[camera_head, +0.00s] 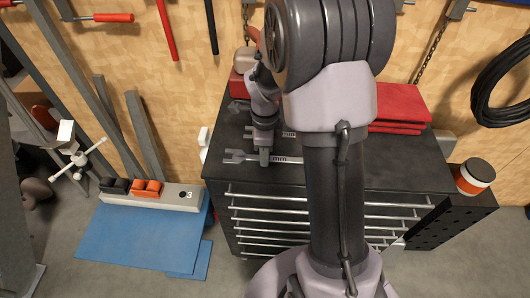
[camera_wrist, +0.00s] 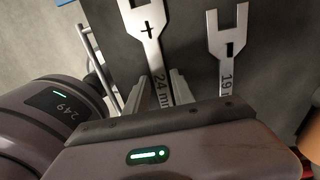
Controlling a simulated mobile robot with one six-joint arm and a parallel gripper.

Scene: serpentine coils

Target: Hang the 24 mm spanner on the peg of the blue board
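The 24 mm spanner (camera_wrist: 148,46) lies flat on the dark top of the drawer cabinet, its open jaw pointing away from my gripper in the wrist view. It is the front spanner (camera_head: 236,156) in the head view. My gripper (camera_wrist: 163,92) is over its handle, one finger on each side, with some gap seeming to show. My gripper (camera_head: 264,158) points down at the cabinet top in the head view. A blue edge (camera_head: 497,2) shows at the top right of the wall; I cannot tell if it is the blue board. No peg is visible.
A 19 mm spanner (camera_wrist: 228,42) lies beside the 24 mm one. Red folded cloths (camera_head: 402,110) and an orange-banded jar (camera_head: 474,177) are on the right of the cabinet (camera_head: 400,175). A blue mat (camera_head: 140,238) lies on the floor. Tools hang on the wooden wall.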

